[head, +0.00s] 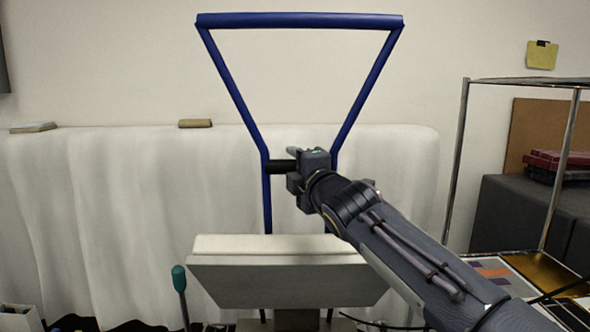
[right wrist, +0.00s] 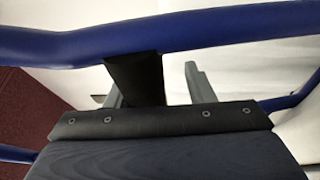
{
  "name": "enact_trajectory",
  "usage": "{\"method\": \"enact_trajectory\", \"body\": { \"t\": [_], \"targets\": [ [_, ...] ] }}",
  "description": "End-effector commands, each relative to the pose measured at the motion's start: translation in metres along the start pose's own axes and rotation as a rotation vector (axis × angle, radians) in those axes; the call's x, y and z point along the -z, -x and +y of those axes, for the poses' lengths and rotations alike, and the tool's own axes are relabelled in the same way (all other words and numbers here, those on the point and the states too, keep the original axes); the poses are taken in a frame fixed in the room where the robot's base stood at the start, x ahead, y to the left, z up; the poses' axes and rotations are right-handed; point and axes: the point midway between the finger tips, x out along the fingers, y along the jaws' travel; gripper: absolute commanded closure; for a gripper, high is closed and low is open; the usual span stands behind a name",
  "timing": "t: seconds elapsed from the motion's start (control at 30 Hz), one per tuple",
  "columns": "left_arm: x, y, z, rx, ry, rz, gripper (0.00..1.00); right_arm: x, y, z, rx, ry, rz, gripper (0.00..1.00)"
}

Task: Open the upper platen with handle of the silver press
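The silver press shows in the head view as a pale, slab-like platen (head: 290,278) at the lower middle. A blue tubular handle frame (head: 300,20) stands up behind it, wide at the top and narrow below. A short black crosspiece (head: 280,166) joins the handle's left tube and reaches towards my right gripper (head: 296,166), which is between the two tubes. In the right wrist view, the black crosspiece (right wrist: 135,77) hangs in front of the gripper. One grey finger of my right gripper (right wrist: 160,85) stands apart to its right; the other is mostly hidden. My left gripper is not in view.
A green-tipped lever (head: 179,280) stands left of the platen. A metal rack (head: 463,150) with a dark grey box (head: 510,215) and red cases (head: 562,165) is at the right. A white-draped surface (head: 90,210) lies behind the press.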

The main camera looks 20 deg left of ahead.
Motion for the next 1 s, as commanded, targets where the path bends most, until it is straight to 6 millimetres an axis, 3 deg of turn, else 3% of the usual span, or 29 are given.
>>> {"method": "enact_trajectory", "body": {
  "t": [0.43, 1.0],
  "targets": [
    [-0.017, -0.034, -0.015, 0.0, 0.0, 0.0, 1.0, -0.001, 0.067, -0.003, 0.0, 0.0, -0.001, 0.51],
    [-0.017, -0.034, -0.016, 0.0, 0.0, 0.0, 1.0, -0.001, 0.074, -0.002, 0.002, 0.0, -0.001, 0.51]
  ]
}}
